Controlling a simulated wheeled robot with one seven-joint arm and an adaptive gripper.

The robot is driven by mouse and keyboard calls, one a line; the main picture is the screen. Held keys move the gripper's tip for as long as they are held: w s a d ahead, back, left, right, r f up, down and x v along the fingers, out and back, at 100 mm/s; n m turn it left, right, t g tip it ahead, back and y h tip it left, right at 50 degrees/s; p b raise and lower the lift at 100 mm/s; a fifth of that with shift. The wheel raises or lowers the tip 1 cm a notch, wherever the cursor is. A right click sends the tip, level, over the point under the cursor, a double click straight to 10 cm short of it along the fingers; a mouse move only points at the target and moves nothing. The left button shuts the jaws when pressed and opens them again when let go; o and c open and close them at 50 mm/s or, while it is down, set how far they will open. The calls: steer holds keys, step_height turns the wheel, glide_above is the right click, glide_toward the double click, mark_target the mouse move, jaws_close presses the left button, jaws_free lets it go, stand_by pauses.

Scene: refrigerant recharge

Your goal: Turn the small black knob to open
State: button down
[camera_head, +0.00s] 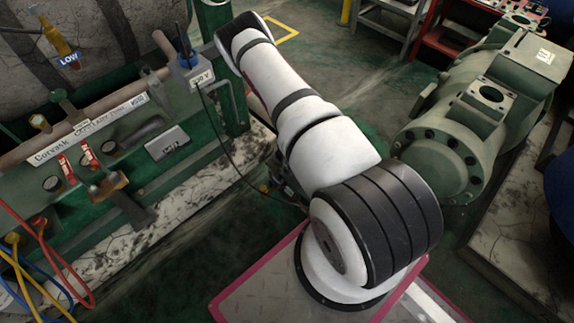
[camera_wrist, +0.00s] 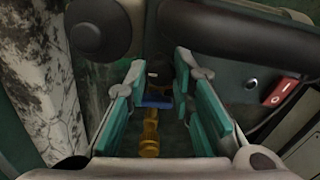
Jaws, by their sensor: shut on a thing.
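In the wrist view, my gripper (camera_wrist: 160,80) has teal finger pads on both sides of the small black knob (camera_wrist: 155,70). It is shut on the knob, though the exact contact is dim and hard to see. Just below the knob are a blue tag (camera_wrist: 157,102) and a brass valve body (camera_wrist: 149,135), which lie between the fingers. In the head view, my white and black arm reaches to the upper left, and the gripper does not show there.
A large round black part (camera_wrist: 100,28) and a thick dark pipe (camera_wrist: 245,32) lie close beyond the fingers. A red switch (camera_wrist: 283,90) is at right. The head view shows a green rack with gauges, a brass fitting tagged LOW (camera_head: 60,42) and a green compressor (camera_head: 470,125).

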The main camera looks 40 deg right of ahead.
steer(key=shift+n, duration=0.3)
stand_by(0.4)
steer(key=c, duration=1.7)
jaws_free()
steer(key=shift+o, duration=0.2)
steer(key=shift+r, duration=0.1)
step_height(320, 180, up, 12)
